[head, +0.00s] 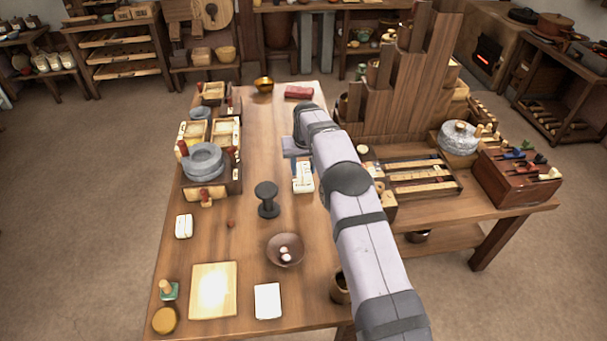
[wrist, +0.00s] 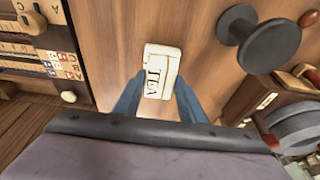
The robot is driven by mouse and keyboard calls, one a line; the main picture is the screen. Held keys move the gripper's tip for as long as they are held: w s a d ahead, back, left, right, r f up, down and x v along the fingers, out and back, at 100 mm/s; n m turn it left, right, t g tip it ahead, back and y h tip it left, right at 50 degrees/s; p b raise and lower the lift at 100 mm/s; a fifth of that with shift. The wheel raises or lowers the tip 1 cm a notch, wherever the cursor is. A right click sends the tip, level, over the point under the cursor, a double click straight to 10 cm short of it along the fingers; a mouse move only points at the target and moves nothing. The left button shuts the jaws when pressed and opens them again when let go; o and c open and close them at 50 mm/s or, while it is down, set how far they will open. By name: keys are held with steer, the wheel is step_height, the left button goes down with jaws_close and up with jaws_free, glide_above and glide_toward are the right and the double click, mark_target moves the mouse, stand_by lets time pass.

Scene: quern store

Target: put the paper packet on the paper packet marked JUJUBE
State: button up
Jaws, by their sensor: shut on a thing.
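A white paper packet (wrist: 162,68) with a folded top and dark letters that look like TEA sits between the blue fingers of my gripper (wrist: 158,98) in the wrist view. My gripper is shut on it. The packet (head: 303,177) also shows in the head view, beside my arm, over the middle of the table; I cannot tell whether it touches the wood. Another white packet (head: 184,227) lies on the table's left side in the head view, apart from my gripper. Its marking is too small to read. I can read JUJUBE nowhere.
A dark spool (head: 267,199) stands left of the held packet. A bowl (head: 285,250) with small pale things, a pale board (head: 213,290) and a white card (head: 268,301) lie nearer. A grey stone quern (head: 204,160) stands at the left. A lettered rack (head: 420,178) is at the right.

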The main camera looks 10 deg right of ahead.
mark_target(304, 171)
steer(key=shift+f+p, duration=0.35)
steer(key=shift+f, duration=1.2)
steer(key=shift+f, duration=0.2)
steer(key=o, duration=1)
steer(key=shift+r, duration=0.1)
steer(key=shift+r, duration=0.45)
steer(key=b+v, duration=0.2)
steer(key=v, duration=0.9)
steer(key=shift+s+r, duration=0.15)
